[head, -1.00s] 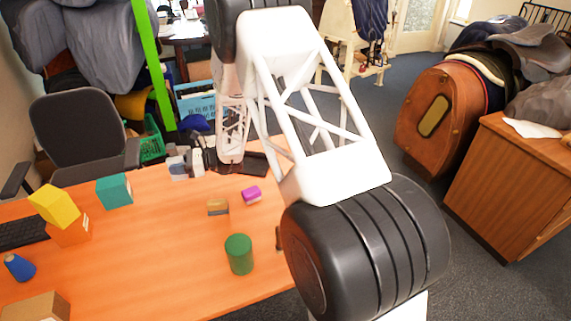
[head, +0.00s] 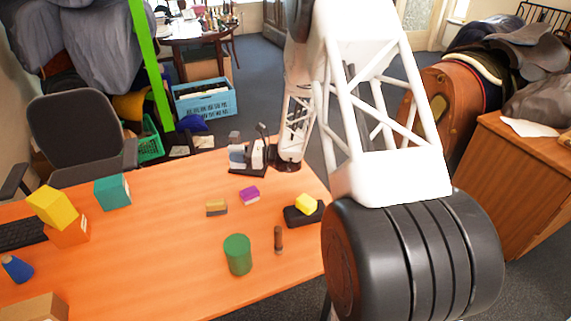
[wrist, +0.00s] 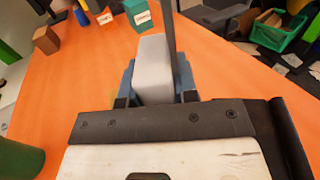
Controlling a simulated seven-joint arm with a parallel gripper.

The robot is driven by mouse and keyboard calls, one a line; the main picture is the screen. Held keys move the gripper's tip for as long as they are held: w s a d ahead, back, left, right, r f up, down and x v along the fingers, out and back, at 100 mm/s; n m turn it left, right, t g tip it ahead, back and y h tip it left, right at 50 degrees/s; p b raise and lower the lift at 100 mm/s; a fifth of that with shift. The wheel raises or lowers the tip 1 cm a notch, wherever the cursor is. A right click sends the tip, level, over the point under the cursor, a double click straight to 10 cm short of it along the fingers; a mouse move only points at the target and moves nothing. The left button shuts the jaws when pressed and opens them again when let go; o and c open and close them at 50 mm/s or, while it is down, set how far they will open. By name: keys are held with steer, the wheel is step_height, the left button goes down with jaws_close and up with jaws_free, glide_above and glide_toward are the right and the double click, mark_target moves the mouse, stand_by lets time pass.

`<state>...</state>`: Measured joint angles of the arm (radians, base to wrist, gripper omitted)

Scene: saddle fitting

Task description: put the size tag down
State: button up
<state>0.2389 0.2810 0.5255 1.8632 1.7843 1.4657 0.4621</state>
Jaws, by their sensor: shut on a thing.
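My gripper (head: 238,157) is over the far edge of the orange table (head: 160,250) in the head view, just past the purple block. In the wrist view its blue-grey fingers (wrist: 155,88) are shut on a light grey block (wrist: 153,65). This held block is the likeliest size tag, but I see no marking on it. It stands out beyond the fingertips, and orange tabletop shows around it. I cannot tell whether it touches the table.
A purple block (head: 249,195), a tan-and-grey block (head: 216,207), a green cylinder (head: 237,254) and a brown peg (head: 278,240) stand nearby. A yellow block (head: 306,203) sits on a black base (head: 296,217). Teal (head: 112,191), yellow and orange cubes are left. The table's left middle is clear.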

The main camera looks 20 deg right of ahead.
steer(key=s+d+m+t+h, duration=0.2)
steer(key=s+d, duration=0.2)
steer(key=d, duration=0.5)
steer(key=s+d+m+t+h, duration=0.1)
steer(key=s+d+m+t, duration=0.2)
steer(key=d, duration=0.5)
steer(key=shift+n, duration=0.7)
steer(key=shift+s+d+f, duration=0.1)
steer(key=shift+s+f, duration=0.15)
steer(key=shift+f, duration=0.6)
steer(key=shift+s+a+f, duration=0.1)
steer(key=shift+s+f, duration=0.15)
steer(key=shift+f, duration=0.6)
steer(key=shift+s+d+f, duration=0.1)
steer(key=shift+s+f, duration=0.15)
steer(key=shift+f, duration=0.6)
steer(key=w+d, duration=0.1)
steer(key=w, duration=0.4)
steer(key=w+d+f, duration=0.1)
steer(key=w, duration=0.4)
steer(key=w+d, duration=0.2)
steer(key=w, duration=0.3)
steer(key=shift+w+f, duration=0.25)
steer(key=shift+f, duration=0.1)
steer(key=shift+f, duration=1.65)
steer(key=shift+f, duration=0.15)
